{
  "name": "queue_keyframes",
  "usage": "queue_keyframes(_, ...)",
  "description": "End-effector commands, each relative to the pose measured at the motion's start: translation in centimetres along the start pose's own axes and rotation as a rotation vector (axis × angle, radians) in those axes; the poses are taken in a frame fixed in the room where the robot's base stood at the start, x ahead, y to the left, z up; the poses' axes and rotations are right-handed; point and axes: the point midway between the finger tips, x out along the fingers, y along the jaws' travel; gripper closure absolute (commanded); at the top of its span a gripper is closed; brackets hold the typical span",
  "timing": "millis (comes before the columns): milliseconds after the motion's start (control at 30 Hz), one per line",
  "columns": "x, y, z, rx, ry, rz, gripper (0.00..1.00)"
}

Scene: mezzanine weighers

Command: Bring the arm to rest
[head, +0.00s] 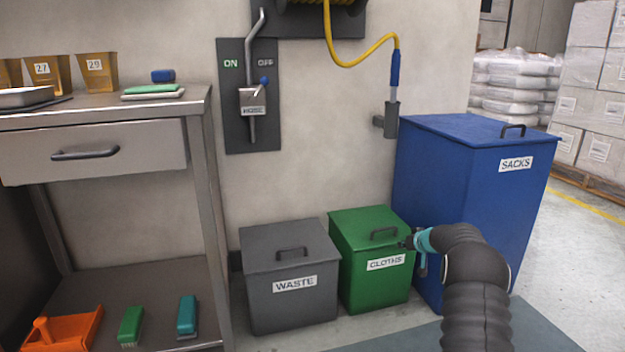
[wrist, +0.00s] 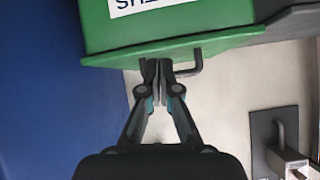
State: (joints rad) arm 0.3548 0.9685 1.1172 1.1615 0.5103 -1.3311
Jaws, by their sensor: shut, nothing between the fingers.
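My gripper (head: 408,243) is at the end of my dark, sleeved arm, reaching in from the lower right in the head view. It is beside the lid of the green CLOTHS bin (head: 375,285), close to the lid's dark handle (head: 384,232). In the wrist view, the fingertips (wrist: 156,66) are together and empty, near the green lid's edge (wrist: 110,58) and the handle (wrist: 190,66). I cannot tell whether they touch the bin. The lid looks closed.
The grey WASTE bin (head: 290,300) stands left of the green bin, the tall blue SACKS bin (head: 460,190) right. A metal bench (head: 100,145) is at the left. A yellow hose (head: 350,58) and lever panel (head: 250,130) are on the wall. Open floor (head: 575,260) lies far right.

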Motion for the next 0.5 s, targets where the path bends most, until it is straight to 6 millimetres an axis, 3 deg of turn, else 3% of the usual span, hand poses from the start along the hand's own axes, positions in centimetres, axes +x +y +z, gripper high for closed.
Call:
queue_keyframes(267, 0.0, -2.3, 8.3, 0.23, -0.209, -0.052, 1.0)
queue_keyframes(400, -2.7, -4.4, 11.1, 0.318, -0.324, -0.057, 1.0)
queue_keyframes(500, -5.3, -6.3, 12.0, 0.36, -0.395, -0.054, 1.0)
